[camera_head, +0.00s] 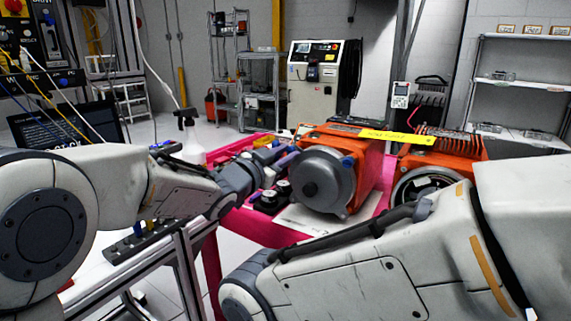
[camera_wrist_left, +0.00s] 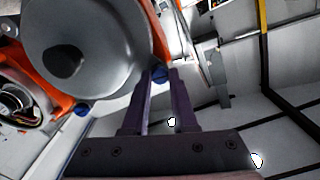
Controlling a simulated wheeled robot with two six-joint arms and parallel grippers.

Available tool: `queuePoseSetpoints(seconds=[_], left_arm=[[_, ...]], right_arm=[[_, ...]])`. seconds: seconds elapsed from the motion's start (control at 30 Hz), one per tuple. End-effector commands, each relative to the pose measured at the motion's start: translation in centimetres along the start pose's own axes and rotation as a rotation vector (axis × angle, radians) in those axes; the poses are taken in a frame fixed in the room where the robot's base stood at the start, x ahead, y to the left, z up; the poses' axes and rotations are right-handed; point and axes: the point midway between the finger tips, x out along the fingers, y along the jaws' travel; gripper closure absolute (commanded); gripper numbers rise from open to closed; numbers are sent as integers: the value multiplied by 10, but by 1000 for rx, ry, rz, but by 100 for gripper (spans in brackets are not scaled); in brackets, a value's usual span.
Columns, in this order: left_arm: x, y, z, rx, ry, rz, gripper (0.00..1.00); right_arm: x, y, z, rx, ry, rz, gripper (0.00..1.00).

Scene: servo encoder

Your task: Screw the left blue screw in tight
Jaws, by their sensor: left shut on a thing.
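An orange servo motor (camera_head: 352,140) with a grey round end cover (camera_head: 322,180) sits on the pink-edged table. My left gripper (camera_head: 288,158) comes in from the left at the left side of the cover. In the left wrist view its two purple fingers (camera_wrist_left: 162,76) are closed on the left blue screw (camera_wrist_left: 159,73), which sits at the edge of the grey cover (camera_wrist_left: 85,45). A second blue screw (camera_head: 347,162) shows on the cover's right side, and also in the left wrist view (camera_wrist_left: 82,110). My right arm crosses the lower right; its gripper is out of view.
A second orange motor (camera_head: 445,150) with an open round end stands to the right. Small black parts (camera_head: 268,199) lie left of the cover. A metal-framed bench is at lower left.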

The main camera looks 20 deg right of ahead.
Motion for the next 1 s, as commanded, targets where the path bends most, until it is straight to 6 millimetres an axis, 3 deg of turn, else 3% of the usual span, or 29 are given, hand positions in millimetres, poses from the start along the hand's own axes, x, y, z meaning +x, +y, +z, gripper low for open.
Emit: queuePoseSetpoints(seconds=[0.03, 1.0], left_arm=[[-1, 3, 7, 45, -5, 3, 100], [0, 3, 8, 966, -7, 6, 100]], right_arm=[[9, 1, 0, 0, 0, 0, 45], [83, 6, 4, 0, 0, 0, 45]])
